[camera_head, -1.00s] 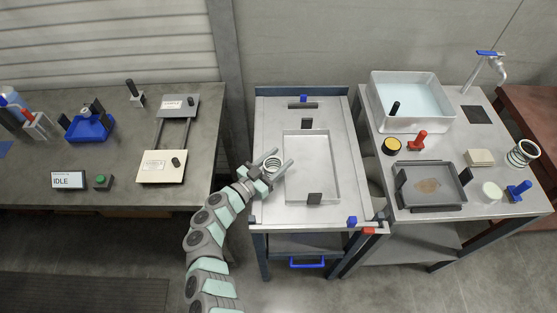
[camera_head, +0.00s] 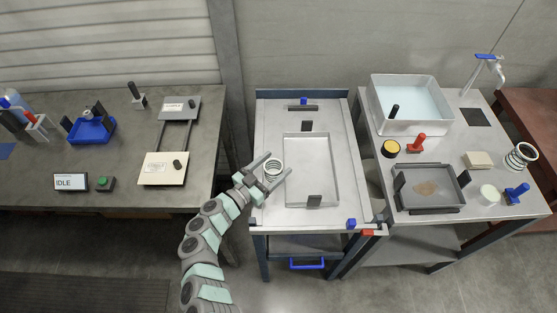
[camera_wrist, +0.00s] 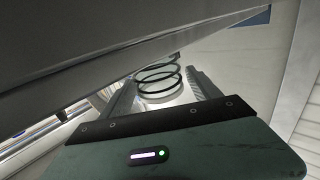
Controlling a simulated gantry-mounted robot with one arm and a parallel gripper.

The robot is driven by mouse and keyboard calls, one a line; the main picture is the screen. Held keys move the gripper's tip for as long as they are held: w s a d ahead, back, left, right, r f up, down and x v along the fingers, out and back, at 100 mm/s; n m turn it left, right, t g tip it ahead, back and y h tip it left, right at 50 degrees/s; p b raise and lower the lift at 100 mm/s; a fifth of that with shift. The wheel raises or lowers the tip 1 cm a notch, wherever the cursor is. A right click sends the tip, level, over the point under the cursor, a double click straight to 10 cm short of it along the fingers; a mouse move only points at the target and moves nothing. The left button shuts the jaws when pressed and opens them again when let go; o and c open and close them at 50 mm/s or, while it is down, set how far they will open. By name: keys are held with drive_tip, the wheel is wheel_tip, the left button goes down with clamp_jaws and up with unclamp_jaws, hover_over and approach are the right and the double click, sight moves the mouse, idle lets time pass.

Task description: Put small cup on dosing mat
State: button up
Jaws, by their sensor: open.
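A small cup (camera_head: 273,168) with dark rings stands upright at the left side of the middle cart's top. My gripper (camera_head: 278,163) is open, with one finger on each side of the cup. In the wrist view the ringed cup (camera_wrist: 160,82) sits between the two fingers, partly hidden by a large grey surface. Whether a finger touches it I cannot tell. A flat dark square (camera_head: 477,117) lies below the tap on the right table, and a flat blue patch (camera_head: 5,149) lies at the far left; I cannot tell which is the dosing mat.
A shallow tray (camera_head: 312,170) with black handles lies just right of the cup. The right table holds a water basin (camera_head: 409,101), a dark tray (camera_head: 430,188) and a larger ringed cup (camera_head: 521,155). The left bench holds a blue holder (camera_head: 91,131) and a sliding frame (camera_head: 163,168).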

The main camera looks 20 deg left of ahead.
sight(267, 172)
drive_tip(key=p+v, duration=0.1)
drive_tip(key=v, duration=0.3)
drive_tip(key=shift+s+a+r+p, duration=0.1)
drive_tip(key=shift+s+r+p, duration=0.05)
drive_tip(key=shift+s+p, duration=0.2)
drive_tip(key=shift+c, duration=0.5)
drive_tip(key=shift+s+a, duration=0.15)
drive_tip(key=shift+s, duration=0.15)
drive_tip(key=shift+c, duration=1.2)
